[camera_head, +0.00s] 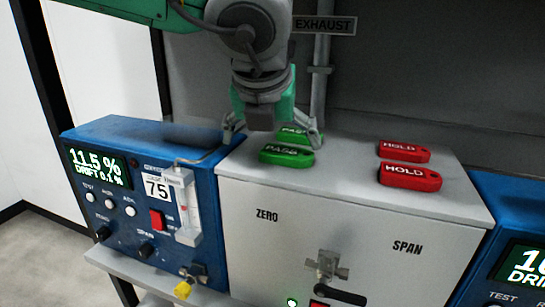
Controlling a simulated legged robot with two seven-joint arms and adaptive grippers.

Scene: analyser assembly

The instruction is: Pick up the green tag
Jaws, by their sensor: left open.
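Two green tags marked PASS lie on top of the light grey box. The farther green tag (296,132) is partly hidden behind my gripper. My left gripper (274,139) hangs down over the left part of the box top. It is open, with one finger left of the green tags and the other to their right. I cannot tell whether either finger touches a tag. My right gripper is not in view.
Two red HOLD tags, the farther (404,151) and the nearer (410,177), lie right of the green ones. The grey box (325,215) stands between a blue analyser (75,136) and another blue unit (498,200). A vertical pipe (320,75) rises behind.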

